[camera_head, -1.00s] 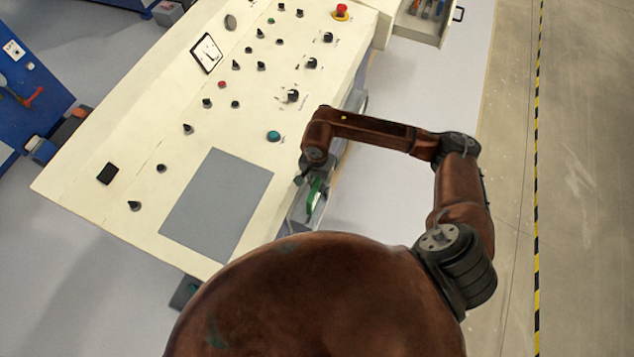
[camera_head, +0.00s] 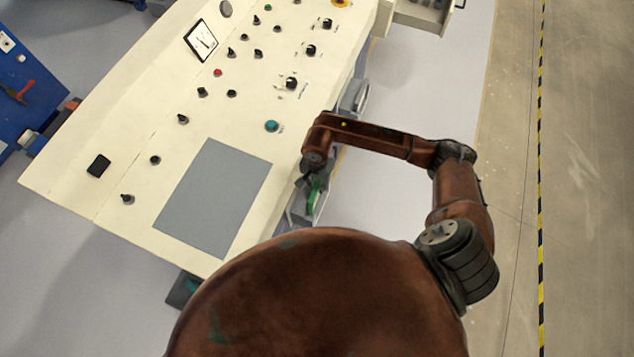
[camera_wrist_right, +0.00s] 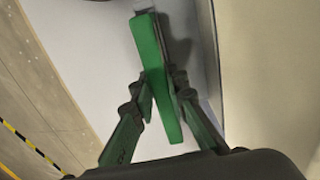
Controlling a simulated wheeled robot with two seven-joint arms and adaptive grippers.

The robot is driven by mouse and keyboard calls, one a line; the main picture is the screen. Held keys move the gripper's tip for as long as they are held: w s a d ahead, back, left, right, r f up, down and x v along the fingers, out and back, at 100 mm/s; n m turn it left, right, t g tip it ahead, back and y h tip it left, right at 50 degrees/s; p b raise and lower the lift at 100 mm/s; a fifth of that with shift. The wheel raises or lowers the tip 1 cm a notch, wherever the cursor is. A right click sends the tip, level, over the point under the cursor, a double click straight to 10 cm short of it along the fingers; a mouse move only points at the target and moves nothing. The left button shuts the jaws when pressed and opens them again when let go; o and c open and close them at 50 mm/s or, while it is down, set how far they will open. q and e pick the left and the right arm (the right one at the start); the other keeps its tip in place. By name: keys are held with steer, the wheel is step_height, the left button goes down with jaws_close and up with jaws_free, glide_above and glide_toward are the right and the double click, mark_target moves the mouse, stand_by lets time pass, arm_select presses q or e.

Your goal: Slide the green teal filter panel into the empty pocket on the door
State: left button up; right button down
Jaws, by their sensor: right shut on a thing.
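The green panel (camera_wrist_right: 157,75) is held between the two fingers of my right gripper (camera_wrist_right: 162,97) in the right wrist view. It looks like a narrow green strip there, seen nearly edge-on. In the head view my right gripper (camera_head: 309,187) is beside the right edge of the cream console, and a bit of the green panel (camera_head: 314,196) shows at it. Grey parts show close to the panel, but I cannot tell whether it touches them. I cannot make out the door or its empty pocket. My left gripper is not in view.
The cream console (camera_head: 120,200) with knobs, buttons and a grey pad (camera_head: 213,198) fills the left and middle. An open drawer (camera_head: 424,14) juts out at the top. Blue equipment (camera_head: 30,95) stands at the far left. The floor right of the console is clear.

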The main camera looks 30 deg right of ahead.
steer(key=shift+f+b, duration=1)
steer(key=shift+f, duration=0.5)
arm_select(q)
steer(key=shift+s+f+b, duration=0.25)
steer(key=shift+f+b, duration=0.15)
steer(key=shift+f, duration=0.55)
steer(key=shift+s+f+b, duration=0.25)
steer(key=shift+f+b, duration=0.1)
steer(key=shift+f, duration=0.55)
arm_select(e)
steer(key=shift+f, duration=0.85)
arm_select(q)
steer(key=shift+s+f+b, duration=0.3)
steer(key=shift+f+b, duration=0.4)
arm_select(e)
steer(key=shift+f, duration=0.85)
steer(key=c, duration=1.8)
jaws_free()
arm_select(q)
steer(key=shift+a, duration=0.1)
arm_select(e)
steer(key=shift+r, duration=0.3)
step_height(320, 180, up, 12)
steer(key=shift+f, duration=0.25)
